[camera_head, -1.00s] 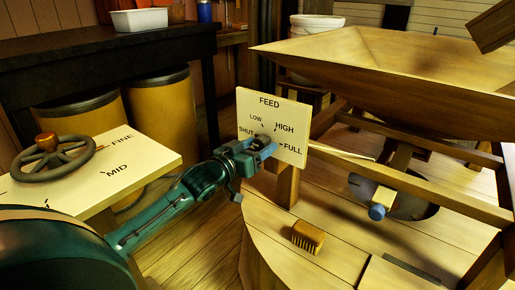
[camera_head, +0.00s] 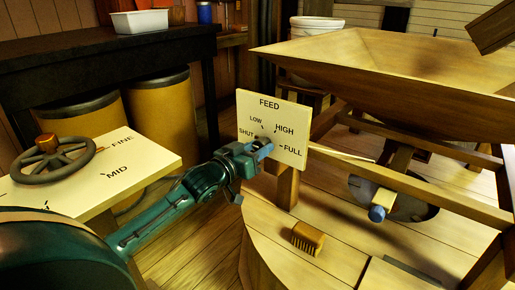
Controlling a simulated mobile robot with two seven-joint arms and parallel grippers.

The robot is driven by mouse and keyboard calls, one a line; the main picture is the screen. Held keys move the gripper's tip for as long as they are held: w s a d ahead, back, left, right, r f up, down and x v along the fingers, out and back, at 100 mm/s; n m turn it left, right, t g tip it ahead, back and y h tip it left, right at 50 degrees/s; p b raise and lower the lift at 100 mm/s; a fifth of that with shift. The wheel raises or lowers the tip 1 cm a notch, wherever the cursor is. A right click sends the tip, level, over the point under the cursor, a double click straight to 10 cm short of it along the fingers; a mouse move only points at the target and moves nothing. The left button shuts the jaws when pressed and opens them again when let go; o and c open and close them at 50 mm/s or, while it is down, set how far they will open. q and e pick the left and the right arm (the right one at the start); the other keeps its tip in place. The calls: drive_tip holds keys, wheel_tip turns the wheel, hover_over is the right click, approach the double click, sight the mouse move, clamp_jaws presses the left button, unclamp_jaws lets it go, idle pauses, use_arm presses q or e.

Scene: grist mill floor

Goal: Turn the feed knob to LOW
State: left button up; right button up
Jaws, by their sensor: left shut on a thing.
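The feed plate (camera_head: 296,112) is a cream upright board marked FEED, with SHUT, LOW, HIGH and FULL around its dial. The feed knob (camera_head: 263,139) sits at the middle of these marks and is mostly hidden by my left gripper. My left gripper (camera_head: 261,150) is shut on the feed knob, its arm coming in from the lower left. The knob's pointer cannot be made out, so its setting is unclear. My right gripper is not in view.
A handwheel (camera_head: 52,160) stands on a cream board marked FINE and MID at left. A wooden hopper (camera_head: 390,75) fills the upper right. Barrels (camera_head: 163,110) stand under a dark bench (camera_head: 60,62).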

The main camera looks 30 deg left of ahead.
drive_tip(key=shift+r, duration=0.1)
use_arm(q)
drive_tip(key=shift+r+m+p, duration=0.1)
drive_tip(key=shift+m+p, duration=0.4)
drive_tip(key=shift+p, duration=0.2)
drive_tip(key=shift+m+p, duration=0.3)
drive_tip(key=shift+p, duration=0.05)
drive_tip(key=m+p, duration=0.4)
drive_tip(key=shift+r, duration=0.1)
drive_tip(key=m+p, duration=0.1)
drive_tip(key=m, duration=0.1)
drive_tip(key=shift+m+p, duration=0.35)
drive_tip(key=shift+m, duration=0.05)
drive_tip(key=shift+m+p, duration=0.45)
drive_tip(key=shift+m, duration=1.05)
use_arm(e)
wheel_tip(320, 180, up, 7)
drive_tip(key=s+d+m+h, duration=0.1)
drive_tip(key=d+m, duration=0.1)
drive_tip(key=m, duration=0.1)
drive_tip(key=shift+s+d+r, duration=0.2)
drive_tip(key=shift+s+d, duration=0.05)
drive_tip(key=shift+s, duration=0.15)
